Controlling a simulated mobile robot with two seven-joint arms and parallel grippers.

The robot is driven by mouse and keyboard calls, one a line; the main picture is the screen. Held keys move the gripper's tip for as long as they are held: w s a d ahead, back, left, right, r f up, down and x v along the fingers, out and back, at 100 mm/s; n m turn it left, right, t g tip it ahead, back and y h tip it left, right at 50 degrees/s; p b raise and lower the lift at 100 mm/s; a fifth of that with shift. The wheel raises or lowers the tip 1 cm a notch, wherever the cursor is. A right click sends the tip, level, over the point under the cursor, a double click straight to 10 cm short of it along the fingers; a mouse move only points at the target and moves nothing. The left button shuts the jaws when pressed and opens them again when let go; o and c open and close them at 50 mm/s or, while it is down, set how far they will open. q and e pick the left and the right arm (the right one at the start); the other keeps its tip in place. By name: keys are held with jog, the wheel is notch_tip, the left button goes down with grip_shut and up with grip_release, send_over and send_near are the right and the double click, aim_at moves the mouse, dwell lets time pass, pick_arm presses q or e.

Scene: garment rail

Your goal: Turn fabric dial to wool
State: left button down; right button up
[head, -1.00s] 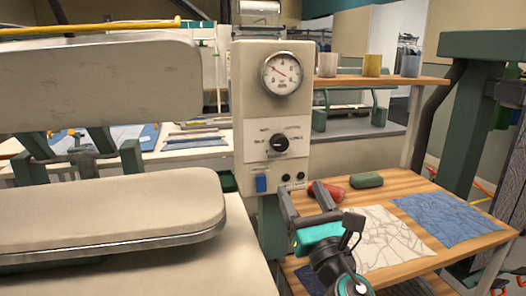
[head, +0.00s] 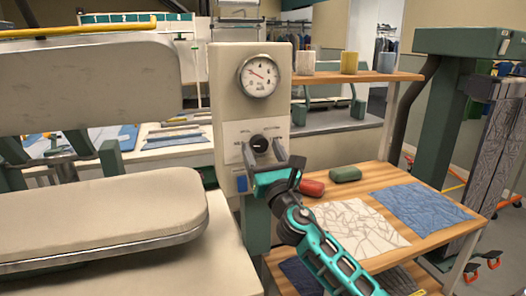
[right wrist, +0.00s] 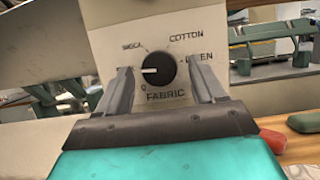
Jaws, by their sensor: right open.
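The fabric dial (head: 260,144) is a round black knob on the pale control panel of the press. In the right wrist view the dial (right wrist: 158,70) has a white pointer line aimed left. A label that looks like WOOL (right wrist: 132,45) is at its upper left, COTTON (right wrist: 186,36) at its upper right and LINEN at its right, partly covered by a finger. My right gripper (head: 265,154) is open in front of the dial, one finger on each side of it. Whether the fingers touch the knob cannot be told. My left gripper is out of view.
A gauge (head: 259,76) sits above the dial and a blue switch (head: 241,181) below it. The padded press board (head: 100,210) is at left. A wooden table (head: 350,182) at right holds cloth pieces, a red object and a green object.

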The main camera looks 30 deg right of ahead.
jog(key=shift+c, duration=0.2)
jog(key=c, duration=1)
jog(key=shift+m+h, duration=0.4)
jog(key=shift+m, duration=0.1)
jog(key=m+h, duration=0.1)
jog(key=m, duration=0.1)
jog(key=shift+a+m+g, duration=0.15)
jog(key=shift+m+g, duration=0.25)
jog(key=m+g+h, duration=0.1)
jog(key=m+h, duration=0.1)
jog(key=m, duration=0.2)
jog(key=shift+w+a+r, duration=0.1)
jog(key=shift+r, duration=0.05)
jog(key=m+g+h, duration=0.1)
jog(key=m, duration=0.2)
jog(key=m+g+h+p, duration=0.1)
jog(key=m, duration=0.3)
jog(key=shift+a+r+g, duration=0.15)
jog(key=shift+g, duration=0.25)
jog(key=shift+p, duration=0.3)
